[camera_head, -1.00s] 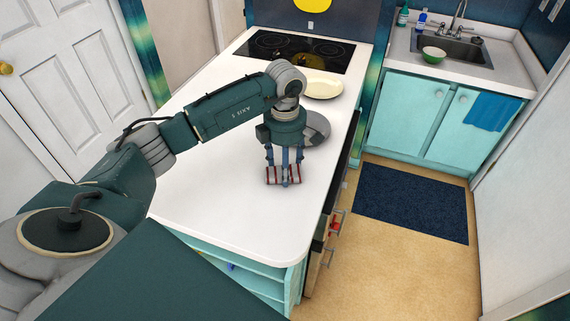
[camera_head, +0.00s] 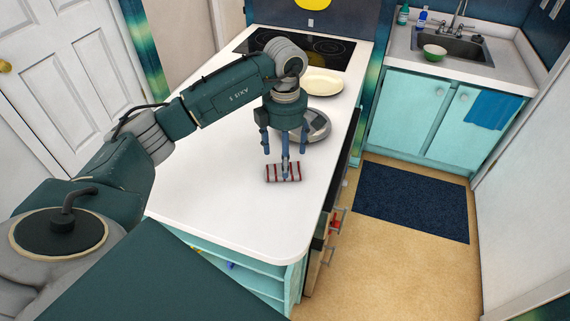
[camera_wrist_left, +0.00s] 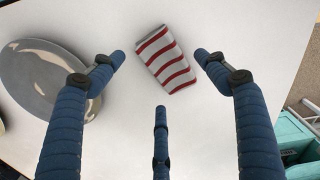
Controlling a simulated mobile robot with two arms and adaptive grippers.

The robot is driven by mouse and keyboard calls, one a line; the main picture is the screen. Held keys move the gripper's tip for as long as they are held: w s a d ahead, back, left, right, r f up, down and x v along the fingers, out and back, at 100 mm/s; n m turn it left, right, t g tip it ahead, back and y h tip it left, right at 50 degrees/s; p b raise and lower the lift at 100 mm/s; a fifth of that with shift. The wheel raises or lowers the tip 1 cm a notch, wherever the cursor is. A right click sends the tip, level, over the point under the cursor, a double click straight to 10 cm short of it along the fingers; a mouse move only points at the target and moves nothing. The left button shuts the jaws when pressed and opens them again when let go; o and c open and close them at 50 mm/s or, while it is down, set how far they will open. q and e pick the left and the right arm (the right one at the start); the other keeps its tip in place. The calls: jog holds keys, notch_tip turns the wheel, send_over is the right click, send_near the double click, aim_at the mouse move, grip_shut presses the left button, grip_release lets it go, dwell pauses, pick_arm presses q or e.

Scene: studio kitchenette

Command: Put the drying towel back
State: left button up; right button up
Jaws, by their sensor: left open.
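A folded red, white and grey striped towel (camera_head: 283,173) lies on the white counter near its right edge. It also shows in the left wrist view (camera_wrist_left: 166,60), lying flat beyond the fingers. My left gripper (camera_head: 285,153) points down above the towel with its blue fingers spread and nothing between them. In the left wrist view the two upper fingertips are on either side of the towel and the third finger is below it in the picture; they look apart from it. In the head view one finger overlaps the towel's far edge. My right gripper is not in view.
A grey round plate (camera_wrist_left: 40,75) is close beside the gripper. A cream plate (camera_head: 322,82) and a black cooktop (camera_head: 300,50) are farther back. A blue towel (camera_head: 491,110) hangs on the sink cabinet (camera_head: 430,125). The counter's left side (camera_head: 205,175) is clear.

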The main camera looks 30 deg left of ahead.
pick_arm(q)
notch_tip(320, 180, up, 8)
jog(key=b, duration=0.1)
jog(key=shift+r, duration=0.25)
dwell(0.4)
